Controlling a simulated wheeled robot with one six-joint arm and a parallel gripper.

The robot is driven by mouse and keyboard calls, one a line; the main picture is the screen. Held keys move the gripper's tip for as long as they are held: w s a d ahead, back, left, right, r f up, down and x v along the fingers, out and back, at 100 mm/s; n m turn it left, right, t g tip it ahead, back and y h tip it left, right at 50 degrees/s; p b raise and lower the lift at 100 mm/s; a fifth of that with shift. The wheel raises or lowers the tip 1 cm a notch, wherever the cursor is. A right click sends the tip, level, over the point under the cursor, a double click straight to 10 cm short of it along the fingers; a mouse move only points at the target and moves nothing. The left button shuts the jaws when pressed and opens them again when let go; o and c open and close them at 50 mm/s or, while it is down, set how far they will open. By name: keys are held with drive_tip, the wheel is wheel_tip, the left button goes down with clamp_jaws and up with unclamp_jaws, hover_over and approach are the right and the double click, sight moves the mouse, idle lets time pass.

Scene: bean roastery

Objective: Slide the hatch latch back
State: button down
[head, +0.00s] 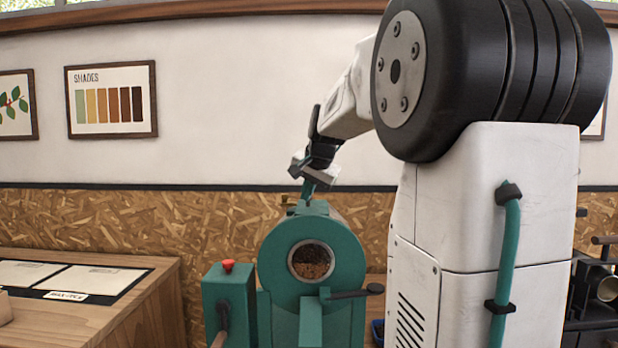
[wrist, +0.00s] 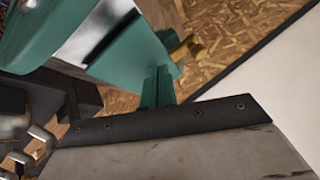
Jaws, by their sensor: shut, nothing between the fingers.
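A teal roaster (head: 262,262) stands ahead of me, with a round window showing brown beans. A black-handled lever (head: 352,294) sticks out below the window. My gripper (head: 307,194) is shut and empty, with its teal fingers pointing down over the roaster's top. In the wrist view the fingers (wrist: 157,88) lie together. A small brass part (wrist: 188,50) shows just beyond them, beside the teal body; a brass bit (head: 286,200) also shows at the roaster's top left in the head view. I cannot tell for sure whether it is the latch, or whether the fingers touch it.
A teal box with a red button (head: 228,266) stands left of the roaster. A wooden counter (head: 150,290) with papers is at the left. Dark equipment with a metal cylinder (head: 608,289) is at the right. The wall behind has a chipboard lower part (head: 120,215).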

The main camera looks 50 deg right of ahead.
sight(284, 195)
drive_tip(key=shift+w+a, duration=0.3)
drive_tip(key=shift+w, duration=0.65)
drive_tip(key=shift+w+a, duration=0.25)
drive_tip(key=shift+w, duration=0.7)
drive_tip(key=shift+w+a, duration=0.7)
drive_tip(key=shift+w, duration=0.3)
drive_tip(key=shift+s, duration=0.55)
drive_tip(key=s+r, duration=0.1)
drive_tip(key=s+d, duration=0.1)
drive_tip(key=s, duration=0.1)
drive_tip(key=s+r, duration=0.1)
drive_tip(key=shift+s+d+r, duration=0.2)
drive_tip(key=shift+s+r, duration=0.1)
drive_tip(key=shift+s, duration=0.1)
drive_tip(key=a+v, duration=0.1)
drive_tip(key=v, duration=0.6)
drive_tip(key=shift+w, duration=0.2)
